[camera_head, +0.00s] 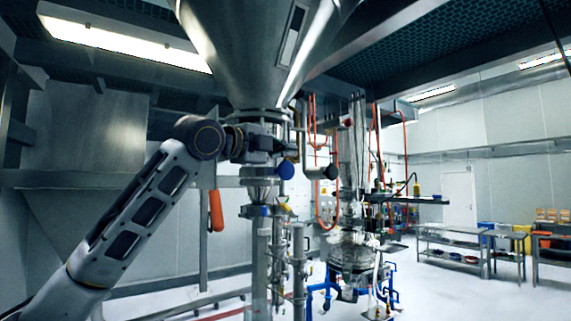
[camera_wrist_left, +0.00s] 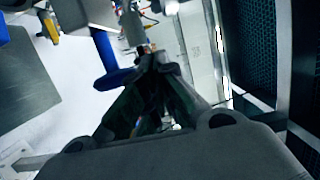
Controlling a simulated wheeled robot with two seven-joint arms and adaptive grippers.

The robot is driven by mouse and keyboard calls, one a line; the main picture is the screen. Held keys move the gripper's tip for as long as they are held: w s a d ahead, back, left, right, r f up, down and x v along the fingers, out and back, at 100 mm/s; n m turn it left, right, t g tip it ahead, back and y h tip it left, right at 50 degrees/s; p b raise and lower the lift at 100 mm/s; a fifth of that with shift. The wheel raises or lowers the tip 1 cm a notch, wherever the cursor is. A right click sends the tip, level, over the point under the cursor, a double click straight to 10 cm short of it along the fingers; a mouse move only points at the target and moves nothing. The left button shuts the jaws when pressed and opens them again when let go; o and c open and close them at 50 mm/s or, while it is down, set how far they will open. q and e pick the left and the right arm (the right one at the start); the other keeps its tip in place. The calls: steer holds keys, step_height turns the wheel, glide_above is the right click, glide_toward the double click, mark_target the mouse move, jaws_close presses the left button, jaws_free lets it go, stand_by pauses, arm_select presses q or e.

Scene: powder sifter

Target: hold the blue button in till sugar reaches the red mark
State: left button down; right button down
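The blue button (camera_head: 286,170) is a round blue disc below the neck of the big steel hopper (camera_head: 250,50). My left gripper (camera_head: 284,147) is just above the blue button in the head view, its dark fingers pointing right. In the left wrist view a blue disc on a blue stem (camera_wrist_left: 116,78), which looks like the button, lies left of the left gripper's fingertips (camera_wrist_left: 158,62). The fingers converge and look shut, with nothing seen between them. I cannot tell whether they touch the button. No sugar or red mark can be made out. My right gripper is not in view.
Pipes and a vessel on a blue frame (camera_head: 325,290) stand close on the right, with orange hoses (camera_head: 318,215). Metal tables (camera_head: 450,243) stand at the far right. White floor lies open between.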

arm_select(q)
step_height(320, 180, up, 5)
steer(key=shift+d, duration=0.1)
stand_by(0.4)
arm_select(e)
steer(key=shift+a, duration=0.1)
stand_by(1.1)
